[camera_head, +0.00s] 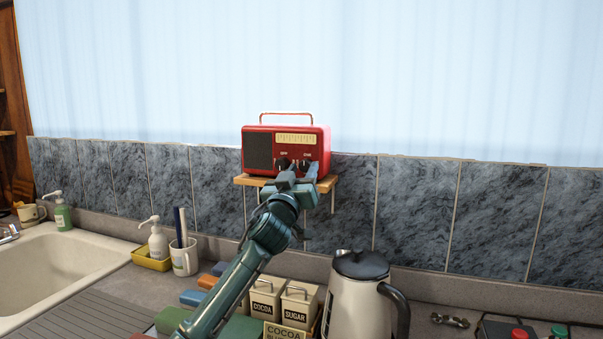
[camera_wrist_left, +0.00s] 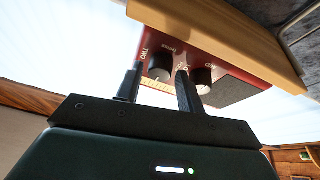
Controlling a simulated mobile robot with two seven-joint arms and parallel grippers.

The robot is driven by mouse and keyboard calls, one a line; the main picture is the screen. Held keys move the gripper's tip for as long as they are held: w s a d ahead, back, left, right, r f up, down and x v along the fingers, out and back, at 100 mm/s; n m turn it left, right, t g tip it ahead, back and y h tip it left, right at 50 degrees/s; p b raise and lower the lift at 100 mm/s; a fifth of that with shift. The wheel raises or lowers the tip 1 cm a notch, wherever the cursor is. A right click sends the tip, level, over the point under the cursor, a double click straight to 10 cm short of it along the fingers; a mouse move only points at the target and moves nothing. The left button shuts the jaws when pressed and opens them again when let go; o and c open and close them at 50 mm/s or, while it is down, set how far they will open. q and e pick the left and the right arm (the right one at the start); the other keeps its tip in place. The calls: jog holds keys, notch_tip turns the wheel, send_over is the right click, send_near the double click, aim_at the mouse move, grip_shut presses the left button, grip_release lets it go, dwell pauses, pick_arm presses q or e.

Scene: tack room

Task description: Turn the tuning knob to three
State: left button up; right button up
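A red radio (camera_head: 318,147) with a dark speaker grille and a pale dial strip stands on a small wooden wall shelf (camera_head: 243,181). Two dark knobs are on its front. My left gripper (camera_head: 297,172) is raised at the radio's front and partly covers the knobs in the head view. In the left wrist view, which sees the radio upside down, the tuning knob (camera_wrist_left: 160,69) lies between the two spread fingers of the left gripper (camera_wrist_left: 159,82). Small gaps seem to show on both sides. The other knob (camera_wrist_left: 203,80) is just outside one finger. The knob's setting is unreadable. My right gripper is out of view.
Below the shelf are cocoa and sugar canisters (camera_head: 299,300), a kettle (camera_head: 352,303) and coloured blocks. A sink (camera_head: 60,265), soap bottles and a mug (camera_head: 185,258) are at the left. A tiled wall (camera_head: 410,205) runs behind. The air around the radio is clear.

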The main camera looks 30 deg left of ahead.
pick_arm(q)
jog(key=c, duration=0.7)
